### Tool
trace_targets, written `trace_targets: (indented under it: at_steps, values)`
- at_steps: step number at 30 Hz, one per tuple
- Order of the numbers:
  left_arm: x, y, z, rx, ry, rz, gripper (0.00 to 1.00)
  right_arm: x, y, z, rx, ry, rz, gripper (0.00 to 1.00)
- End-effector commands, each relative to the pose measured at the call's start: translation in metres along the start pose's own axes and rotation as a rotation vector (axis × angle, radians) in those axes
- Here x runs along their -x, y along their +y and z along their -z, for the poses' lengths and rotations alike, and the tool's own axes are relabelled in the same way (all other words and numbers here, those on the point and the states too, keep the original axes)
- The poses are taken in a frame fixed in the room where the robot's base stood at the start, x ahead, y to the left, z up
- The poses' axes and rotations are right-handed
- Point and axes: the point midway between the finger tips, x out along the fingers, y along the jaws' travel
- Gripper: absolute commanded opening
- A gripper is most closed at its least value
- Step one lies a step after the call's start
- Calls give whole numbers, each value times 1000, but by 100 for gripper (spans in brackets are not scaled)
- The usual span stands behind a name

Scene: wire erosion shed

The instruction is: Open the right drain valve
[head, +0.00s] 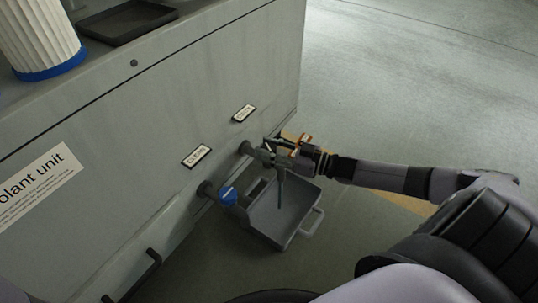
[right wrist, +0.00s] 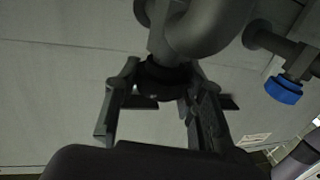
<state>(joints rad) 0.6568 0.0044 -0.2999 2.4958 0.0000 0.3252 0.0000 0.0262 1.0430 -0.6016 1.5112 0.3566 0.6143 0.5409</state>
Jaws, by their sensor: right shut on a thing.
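The right drain valve (head: 262,154) sticks out low on the grey cabinet front, below a small label. My right gripper (head: 288,150) is at it. In the right wrist view the two fingers (right wrist: 160,100) stand on either side of the valve's dark handle (right wrist: 165,78), shut on it, with the grey bent pipe (right wrist: 205,28) beyond. A thin teal strand (head: 281,190), looking like a stream of liquid, runs from the valve's spout down to the tray. The handle is mostly hidden in the head view. My left gripper is not in view.
A grey handled tray (head: 304,226) stands on the floor under the valves. The left valve has a blue handle (head: 228,196), also seen in the right wrist view (right wrist: 283,90). A white ribbed filter (head: 38,38) and dark tray (head: 128,20) sit on top. Floor at right is clear.

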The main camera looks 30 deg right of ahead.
Motion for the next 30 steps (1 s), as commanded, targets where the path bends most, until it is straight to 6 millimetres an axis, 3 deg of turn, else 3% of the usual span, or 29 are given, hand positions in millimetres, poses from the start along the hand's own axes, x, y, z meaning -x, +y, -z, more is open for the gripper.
trace_targets:
  at_steps: [3,12,26,27,30]
  values:
    - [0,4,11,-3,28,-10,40,-1,1,-3,5,0,65,9]
    - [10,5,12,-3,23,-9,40,-1,0,0,0,3,153,9]
    - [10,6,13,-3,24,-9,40,-1,-1,1,-1,5,166,9]
    - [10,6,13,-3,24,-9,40,-2,-1,1,-1,5,166,37]
    - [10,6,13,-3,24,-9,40,-1,-1,1,-1,5,166,44]
